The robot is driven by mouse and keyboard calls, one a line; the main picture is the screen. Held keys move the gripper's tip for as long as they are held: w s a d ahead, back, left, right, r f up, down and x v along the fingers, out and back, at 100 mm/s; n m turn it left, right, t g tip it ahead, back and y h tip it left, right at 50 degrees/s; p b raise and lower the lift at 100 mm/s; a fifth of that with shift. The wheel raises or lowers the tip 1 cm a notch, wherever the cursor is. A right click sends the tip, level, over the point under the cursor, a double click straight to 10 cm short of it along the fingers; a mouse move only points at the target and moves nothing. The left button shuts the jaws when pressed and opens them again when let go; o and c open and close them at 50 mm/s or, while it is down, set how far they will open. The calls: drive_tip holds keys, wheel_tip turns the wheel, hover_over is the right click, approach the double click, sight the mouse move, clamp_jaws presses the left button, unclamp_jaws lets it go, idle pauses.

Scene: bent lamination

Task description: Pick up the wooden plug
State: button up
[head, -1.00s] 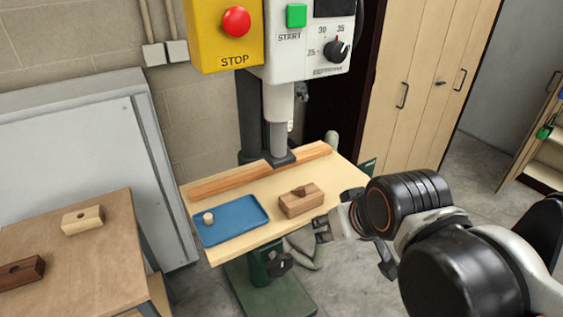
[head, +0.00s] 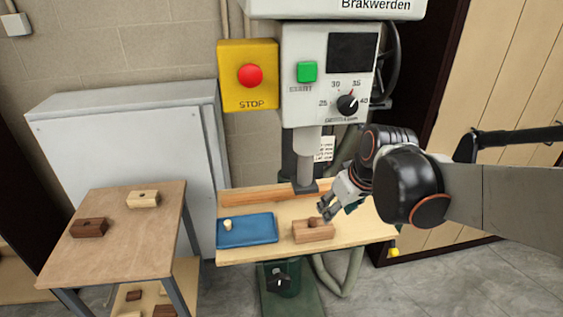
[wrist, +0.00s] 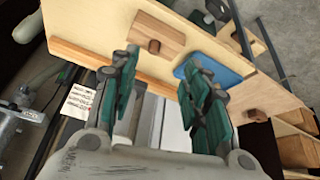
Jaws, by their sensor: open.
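A small pale wooden plug (head: 227,225) stands on the left part of the blue tray (head: 262,230) on the drill press table. My gripper (head: 326,208) is open, just behind and right of the block, apart from the pale plug. In the wrist view my open gripper (wrist: 162,66) shows the block (wrist: 153,30) and tray (wrist: 222,68) beyond its fingers; the pale plug is not clear there.
A wooden fence (head: 262,196) runs along the back of the table (head: 355,228). The drill column and chuck (head: 306,185) stand over it, close to my gripper. A side table (head: 115,240) at left holds a pale block (head: 143,199) and a dark block (head: 89,228).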

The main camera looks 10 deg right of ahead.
drive_tip(key=w+d+n+p, duration=0.1)
drive_tip(key=w+p, duration=0.2)
drive_tip(key=w, duration=0.2)
drive_tip(key=b, duration=0.2)
hover_over(313, 219)
drive_tip(key=s+d, duration=0.2)
drive_tip(key=shift+n+g+y, duration=0.3)
drive_tip(key=shift+g, duration=0.1)
wheel_tip(313, 219, down, 9)
drive_tip(key=shift+a+b+x, duration=0.2)
drive_tip(key=shift+x, duration=1.1)
drive_tip(key=shift+a+b+x, duration=0.15)
drive_tip(key=shift+a+x, duration=0.05)
drive_tip(key=shift+x, duration=1.1)
drive_tip(key=shift+s+r, duration=0.1)
drive_tip(key=shift+c, duration=0.6)
drive_tip(key=c, duration=0.7)
drive_tip(key=shift+r, duration=0.15)
